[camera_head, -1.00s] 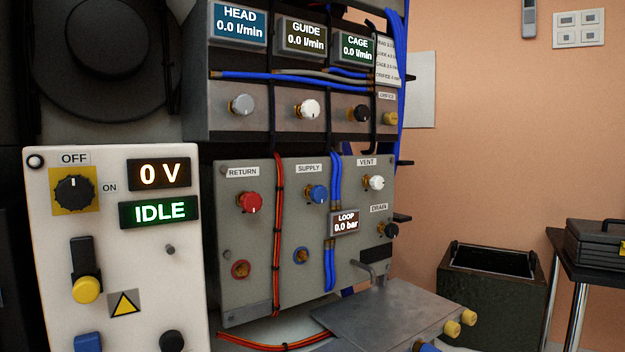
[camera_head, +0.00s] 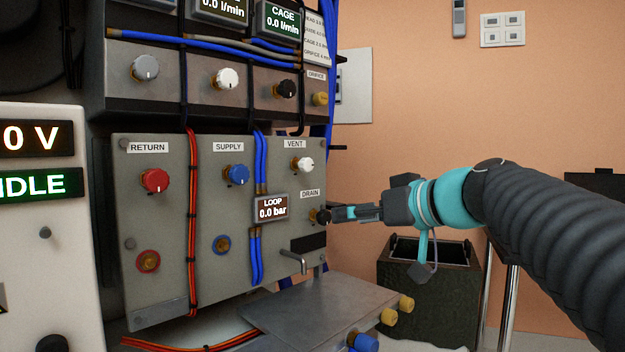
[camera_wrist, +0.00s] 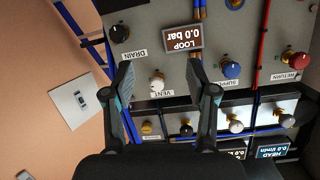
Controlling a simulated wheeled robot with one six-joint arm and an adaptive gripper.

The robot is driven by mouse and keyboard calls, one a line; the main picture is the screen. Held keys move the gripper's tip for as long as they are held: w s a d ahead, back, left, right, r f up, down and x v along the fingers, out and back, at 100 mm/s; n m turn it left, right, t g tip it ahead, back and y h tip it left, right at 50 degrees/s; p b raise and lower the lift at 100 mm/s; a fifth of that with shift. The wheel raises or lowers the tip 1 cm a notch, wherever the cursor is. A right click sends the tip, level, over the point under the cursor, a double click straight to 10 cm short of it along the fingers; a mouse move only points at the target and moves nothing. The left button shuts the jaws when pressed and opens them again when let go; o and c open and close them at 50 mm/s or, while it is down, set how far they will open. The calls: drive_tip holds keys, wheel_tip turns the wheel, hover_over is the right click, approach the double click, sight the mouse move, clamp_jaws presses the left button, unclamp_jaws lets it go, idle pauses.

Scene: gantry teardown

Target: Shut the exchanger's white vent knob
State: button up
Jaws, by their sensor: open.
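The white vent knob (camera_head: 305,164) sits on a brass stem under the VENT label, at the upper right of the grey exchanger panel (camera_head: 213,195). In the wrist view, which is turned upside down, the vent knob (camera_wrist: 157,84) shows between my two spread fingers. My gripper (camera_head: 345,212) reaches in from the right in the head view, its tips just right of the black drain knob (camera_head: 320,216) and lower than the vent knob. In the wrist view my gripper (camera_wrist: 160,72) is open and empty, apart from the panel. The knob's mark is too small to read surely.
The loop display (camera_head: 271,207) reads 0.0 bar. Blue supply (camera_head: 237,175) and red return (camera_head: 155,181) knobs lie further left. Above is a row with another white knob (camera_head: 226,79). A metal shelf (camera_head: 310,305) juts out below; a dark bin (camera_head: 430,290) stands right.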

sight(309, 163)
drive_tip(key=w+r+n+t+y, duration=0.25)
drive_tip(key=w+r, duration=0.25)
drive_tip(key=r, duration=0.3)
drive_tip(key=shift+g+y, duration=0.25)
drive_tip(key=shift+g, duration=0.2)
drive_tip(key=p+x, duration=0.2)
drive_tip(key=x, duration=1)
drive_tip(key=shift+w+a+f, duration=0.15)
drive_tip(key=shift+w+a, duration=0.05)
drive_tip(key=shift+w, duration=0.1)
clamp_jaws()
